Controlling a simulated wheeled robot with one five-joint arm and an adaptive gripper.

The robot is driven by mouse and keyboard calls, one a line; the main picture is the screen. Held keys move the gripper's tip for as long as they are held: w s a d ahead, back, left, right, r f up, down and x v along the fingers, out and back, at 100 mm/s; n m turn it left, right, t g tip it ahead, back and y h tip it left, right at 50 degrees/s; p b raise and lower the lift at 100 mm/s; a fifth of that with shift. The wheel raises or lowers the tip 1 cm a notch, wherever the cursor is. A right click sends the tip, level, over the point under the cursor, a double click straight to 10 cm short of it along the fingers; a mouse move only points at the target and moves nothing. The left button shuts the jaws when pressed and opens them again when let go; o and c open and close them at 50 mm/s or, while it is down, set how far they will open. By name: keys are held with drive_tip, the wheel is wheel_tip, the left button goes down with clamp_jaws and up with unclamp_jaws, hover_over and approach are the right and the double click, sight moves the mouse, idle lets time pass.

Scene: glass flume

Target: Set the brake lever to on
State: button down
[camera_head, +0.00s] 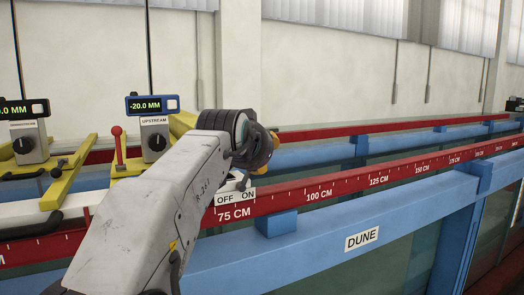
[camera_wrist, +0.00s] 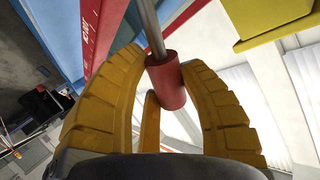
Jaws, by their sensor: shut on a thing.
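The brake lever shows in the wrist view as a metal rod with a red cylindrical grip (camera_wrist: 166,82). My gripper (camera_wrist: 163,62) has its yellow ridged fingers on both sides of the red grip and is shut on it. In the head view, my gripper (camera_head: 267,152) is at the red rail, just above the white OFF/ON label (camera_head: 235,197). OFF is on the left of this label and ON on the right. My arm and gripper hide most of the lever there, so I cannot tell which word it points to.
The red scale rail (camera_head: 345,184) and blue flume beam (camera_head: 300,255) run to the right. On the left stand the UPSTREAM gauge (camera_head: 153,124) reading -20.0 MM, another gauge (camera_head: 27,128) and a red-knobbed rod (camera_head: 117,131). Open room shows above the rail.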

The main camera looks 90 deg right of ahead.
drive_tip(key=c, duration=0.7)
unclamp_jaws()
drive_tip(key=v, duration=1.2)
